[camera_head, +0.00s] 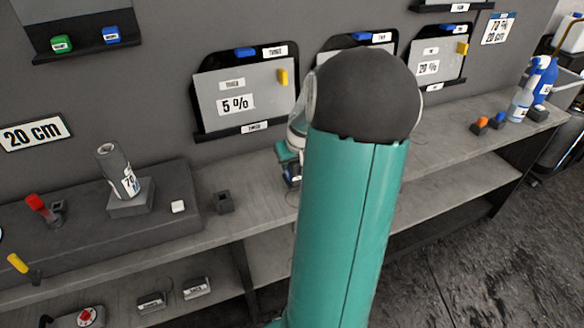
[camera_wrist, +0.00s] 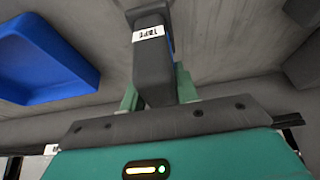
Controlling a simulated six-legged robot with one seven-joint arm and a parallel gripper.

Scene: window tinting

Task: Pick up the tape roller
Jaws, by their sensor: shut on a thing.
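The tape roller (camera_wrist: 152,70) is a dark grey block with a white label reading TAPE, seen in the wrist view. My gripper (camera_wrist: 158,88) has its green fingers on both sides of the roller and is shut on it.
A blue tray-like object (camera_wrist: 45,55) is at the left of the wrist view. In the head view, a grey bench (camera_head: 255,190) runs along the wall. A film roll (camera_head: 118,172) stands on its left part, beside a small dark holder (camera_head: 223,202). Spray bottles (camera_head: 522,98) stand far right.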

